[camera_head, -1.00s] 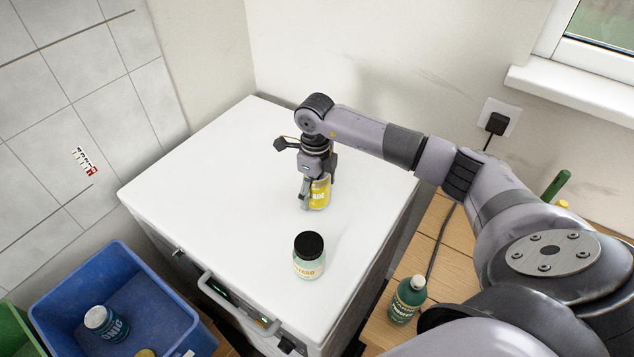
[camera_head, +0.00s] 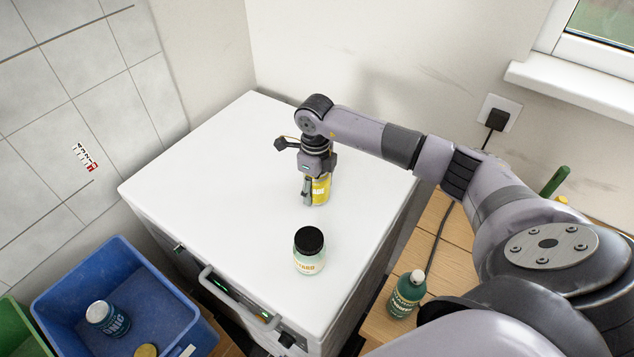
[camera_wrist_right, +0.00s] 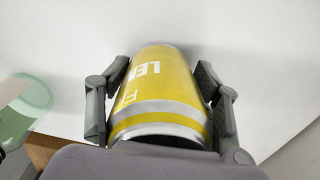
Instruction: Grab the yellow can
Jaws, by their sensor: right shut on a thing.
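The yellow can (camera_head: 320,190) stands on the white top of the chest appliance (camera_head: 215,170). My right gripper (camera_head: 314,198) comes down over it from above and is shut on it. In the right wrist view, the yellow can (camera_wrist_right: 160,85) with white lettering and silver ends lies between the two grey fingers of my right gripper (camera_wrist_right: 160,95), one finger against each side. Whether the can's base touches the white top cannot be told for sure. My left gripper is not in view.
A jar with a black lid (camera_head: 309,251) stands on the white top in front of the can. The white top's left side is clear.

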